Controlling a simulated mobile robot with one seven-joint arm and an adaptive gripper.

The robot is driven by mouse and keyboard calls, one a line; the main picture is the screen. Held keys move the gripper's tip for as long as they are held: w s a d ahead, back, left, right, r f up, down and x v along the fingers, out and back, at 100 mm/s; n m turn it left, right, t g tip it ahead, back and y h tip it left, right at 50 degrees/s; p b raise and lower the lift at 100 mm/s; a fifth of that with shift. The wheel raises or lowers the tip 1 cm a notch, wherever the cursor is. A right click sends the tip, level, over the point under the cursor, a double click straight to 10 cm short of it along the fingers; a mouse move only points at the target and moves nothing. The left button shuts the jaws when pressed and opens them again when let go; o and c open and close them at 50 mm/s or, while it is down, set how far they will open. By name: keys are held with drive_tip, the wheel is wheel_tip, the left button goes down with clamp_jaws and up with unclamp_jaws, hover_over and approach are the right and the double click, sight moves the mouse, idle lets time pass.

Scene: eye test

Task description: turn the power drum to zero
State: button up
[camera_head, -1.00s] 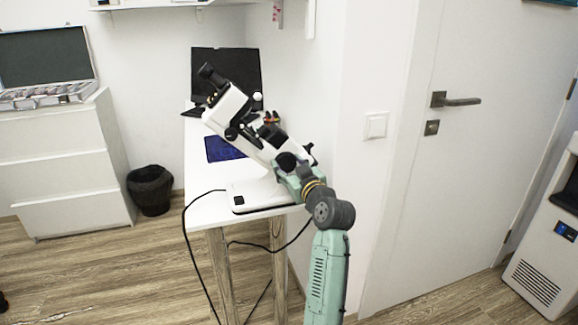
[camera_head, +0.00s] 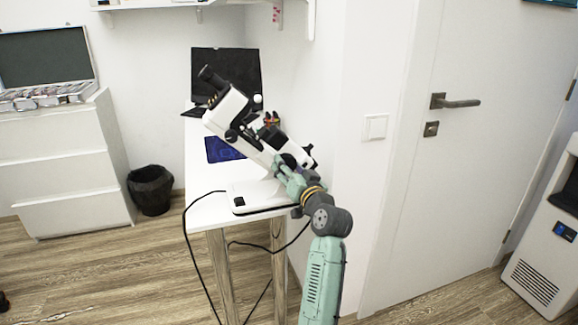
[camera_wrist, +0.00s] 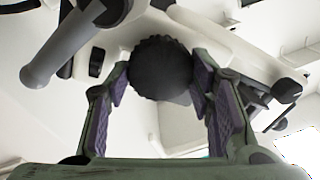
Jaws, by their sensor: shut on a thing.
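The lensmeter (camera_head: 240,118), a white tilted instrument with black parts, stands on a white table. Its power drum (camera_wrist: 160,68) is a round, black, ribbed knob, seen nearly end-on in the wrist view. In the head view the drum (camera_head: 289,160) is partly covered by my fingers. My gripper (camera_head: 283,169) is at the lensmeter's near right side. In the wrist view my gripper (camera_wrist: 160,80) has its purple-padded fingers on either side of the drum, shut on it. I cannot read any scale on the drum.
The white table (camera_head: 206,212) also bears a dark screen (camera_head: 226,68) and a blue mat (camera_head: 222,150). A wall is close on the table's right, with a door (camera_head: 480,160) further right. A black cable hangs in front of the table. A black bin (camera_head: 150,190) stands left.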

drive_tip(key=m+p, duration=0.1)
drive_tip(key=m, duration=0.2)
drive_tip(key=m+p, duration=0.1)
drive_tip(key=m, duration=0.2)
drive_tip(key=shift+r+t+h, duration=0.1)
drive_tip(key=shift+t+h, duration=0.2)
drive_tip(key=shift+m+h+p, duration=0.3)
drive_tip(key=shift+m+p, duration=1.25)
drive_tip(key=shift+m, duration=0.75)
drive_tip(key=o, duration=1.1)
drive_tip(key=shift+f, duration=0.2)
drive_tip(key=shift+o, duration=0.3)
drive_tip(key=shift+s+f, duration=0.1)
drive_tip(key=shift+s, duration=0.05)
drive_tip(key=shift+s+d, duration=0.1)
drive_tip(key=shift+s, duration=0.15)
drive_tip(key=v, duration=0.7)
